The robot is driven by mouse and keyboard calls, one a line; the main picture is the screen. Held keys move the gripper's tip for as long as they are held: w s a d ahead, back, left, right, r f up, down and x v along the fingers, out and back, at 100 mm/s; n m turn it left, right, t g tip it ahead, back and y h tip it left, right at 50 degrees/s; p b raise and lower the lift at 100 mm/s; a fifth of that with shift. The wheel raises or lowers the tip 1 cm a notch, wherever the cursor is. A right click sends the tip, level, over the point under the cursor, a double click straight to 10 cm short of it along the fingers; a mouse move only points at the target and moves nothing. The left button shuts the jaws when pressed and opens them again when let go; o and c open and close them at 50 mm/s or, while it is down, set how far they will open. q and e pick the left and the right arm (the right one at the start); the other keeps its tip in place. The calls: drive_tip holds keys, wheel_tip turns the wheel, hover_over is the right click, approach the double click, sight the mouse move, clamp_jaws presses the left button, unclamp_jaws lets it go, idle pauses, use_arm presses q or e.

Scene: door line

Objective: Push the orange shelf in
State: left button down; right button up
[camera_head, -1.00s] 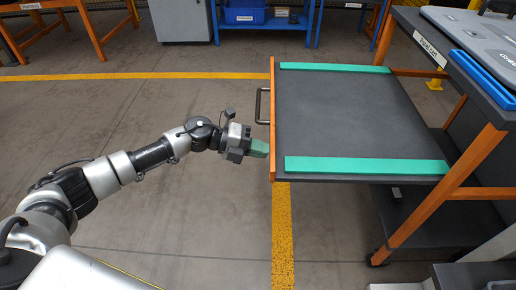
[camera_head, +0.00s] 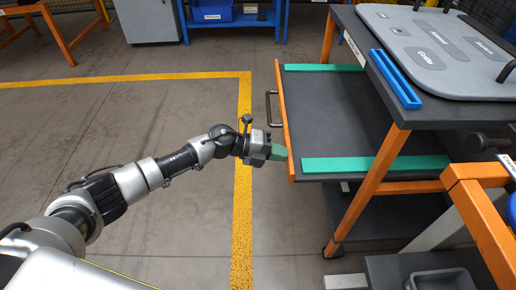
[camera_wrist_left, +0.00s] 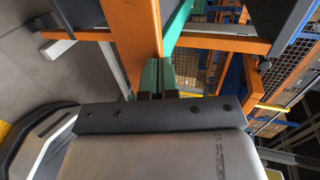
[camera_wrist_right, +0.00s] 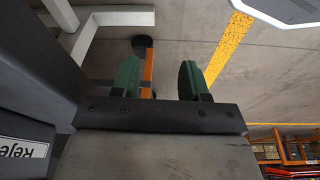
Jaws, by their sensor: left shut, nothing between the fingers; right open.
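The orange shelf (camera_head: 340,115) is a dark pull-out board with an orange front edge, two green strips and a dark handle (camera_head: 271,107) on its front. It sticks out to the left of the cart, its right part under the cart's top. My left gripper (camera_head: 280,152) is shut and empty, its green fingertips at the near end of the orange front edge, below the handle; they appear to touch it. In the left wrist view the shut fingers (camera_wrist_left: 157,74) are beside the orange edge (camera_wrist_left: 138,35). My right gripper (camera_wrist_right: 158,78) is open and empty, away from the shelf.
The cart top (camera_head: 420,110) carries a grey lidded panel (camera_head: 435,45) and a blue tray (camera_head: 395,78). An orange cart leg (camera_head: 365,190) stands at the near side. Another orange frame (camera_head: 480,215) is at right. The floor with its yellow line (camera_head: 243,200) is free at left.

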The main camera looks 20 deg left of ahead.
use_arm(q)
drive_tip(key=d, duration=0.2)
drive_tip(key=w+d, duration=0.1)
drive_tip(key=d, duration=0.3)
drive_tip(key=shift+w+d, duration=0.15)
drive_tip(key=shift+w, duration=0.2)
drive_tip(key=b, duration=0.1)
approach(351, 159)
drive_tip(key=shift+w+d+f, duration=0.4)
drive_tip(key=shift+w+f, duration=0.1)
drive_tip(key=shift+f, duration=0.1)
drive_tip(key=d+b, duration=0.1)
drive_tip(key=d, duration=0.1)
drive_tip(key=w+d, duration=0.1)
drive_tip(key=d, duration=0.2)
drive_tip(key=w+d+b, duration=0.1)
drive_tip(key=d, duration=0.1)
drive_tip(key=shift+w+d+b, duration=0.15)
drive_tip(key=shift+d+b, duration=0.15)
drive_tip(key=shift+d, duration=0.1)
drive_tip(key=shift+w+d, duration=0.1)
drive_tip(key=shift+d, duration=0.1)
drive_tip(key=shift+d+r, duration=0.1)
drive_tip(key=shift+r, duration=0.1)
use_arm(e)
drive_tip(key=w+v, duration=0.2)
drive_tip(key=v, duration=1)
drive_tip(key=shift+w+a+r+t, duration=0.15)
drive_tip(key=shift+w+r+t, duration=0.15)
drive_tip(key=shift+t, duration=0.1)
